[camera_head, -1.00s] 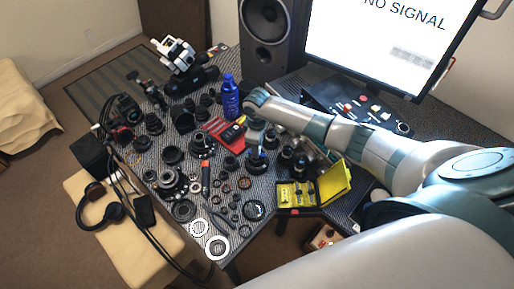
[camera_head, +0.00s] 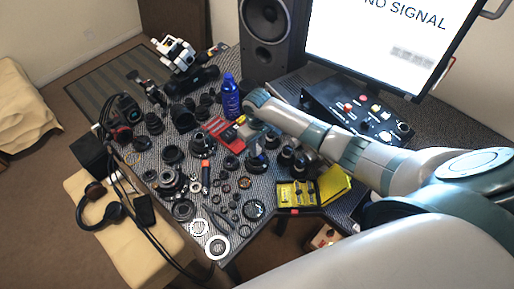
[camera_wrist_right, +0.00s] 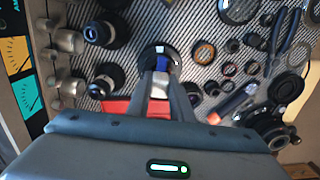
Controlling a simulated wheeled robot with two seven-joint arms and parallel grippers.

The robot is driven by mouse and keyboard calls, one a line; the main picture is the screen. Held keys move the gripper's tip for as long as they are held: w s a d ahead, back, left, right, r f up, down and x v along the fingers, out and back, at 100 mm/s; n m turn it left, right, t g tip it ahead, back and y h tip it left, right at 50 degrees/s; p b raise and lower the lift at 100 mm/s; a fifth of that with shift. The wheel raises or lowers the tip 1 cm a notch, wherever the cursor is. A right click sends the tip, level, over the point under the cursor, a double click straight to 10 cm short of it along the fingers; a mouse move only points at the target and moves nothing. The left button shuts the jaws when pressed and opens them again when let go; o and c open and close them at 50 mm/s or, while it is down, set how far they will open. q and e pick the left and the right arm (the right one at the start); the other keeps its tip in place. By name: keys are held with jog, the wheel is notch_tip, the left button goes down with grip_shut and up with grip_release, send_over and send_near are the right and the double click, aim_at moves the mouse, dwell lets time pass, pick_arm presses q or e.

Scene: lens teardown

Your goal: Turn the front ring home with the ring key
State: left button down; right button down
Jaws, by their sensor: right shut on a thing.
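My right gripper (camera_wrist_right: 160,88) points down over the mat and is shut on a narrow tool with a silver and blue body, which looks like the ring key (camera_wrist_right: 159,84). Its lower end is over a dark round lens part (camera_wrist_right: 174,52), which has a pale rim. I cannot tell whether the key touches the front ring, as the fingers and key cover the middle. In the head view the right gripper (camera_head: 262,136) is above the same lens part (camera_head: 257,163), right of the red tray. My left gripper is not in view.
Several black lens parts and rings crowd the mat to the left. More lens barrels (camera_head: 300,163) stand just right of the gripper. White rings (camera_head: 217,247) lie near the front edge.

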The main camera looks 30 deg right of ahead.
jog(key=shift+r, duration=1.5)
jog(key=n, duration=0.2)
jog(key=shift+w+a+r+n, duration=0.1)
jog(key=shift+w+r+n, duration=0.2)
jog(key=shift+n, duration=0.1)
jog(key=n, duration=0.4)
jog(key=shift+w+a+r+b, duration=0.15)
jog(key=shift+w+r+b, duration=0.05)
jog(key=shift+b, duration=0.2)
jog(key=n, duration=0.3)
jog(key=shift+r, duration=0.15)
jog(key=n, duration=0.4)
jog(key=shift+r+n+b, duration=0.1)
jog(key=shift+n+b, duration=0.2)
jog(key=shift+b, duration=0.05)
jog(key=n, duration=0.5)
jog(key=shift+s+d, duration=0.3)
jog(key=shift+s, duration=0.1)
